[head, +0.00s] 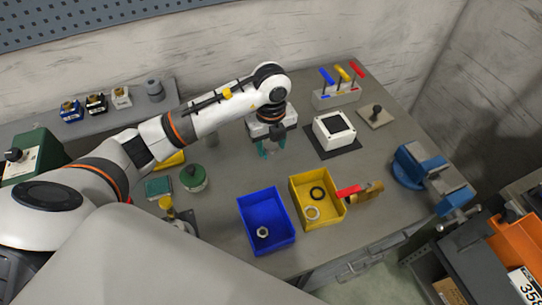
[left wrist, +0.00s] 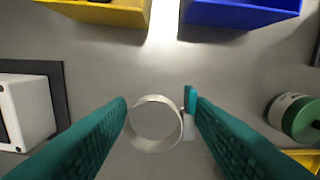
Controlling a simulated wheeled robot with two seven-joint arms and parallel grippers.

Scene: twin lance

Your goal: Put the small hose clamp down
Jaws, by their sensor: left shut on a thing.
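The small hose clamp (left wrist: 153,147) is a pale metal ring with a small screw housing at its right side. It shows in the left wrist view between the teal fingers of my left gripper (left wrist: 158,105), which is shut on it. In the head view my left gripper (head: 271,150) points down over the middle of the grey bench; the clamp is too small to make out there. I cannot tell whether the clamp touches the bench. My right gripper is not in view.
A blue bin (head: 244,205) holding a nut and a yellow bin (head: 299,190) holding rings stand in front of the gripper. A white box on a dark mat (head: 351,151) lies to the right, a green round container (head: 193,179) to the left. Bare bench surrounds the gripper.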

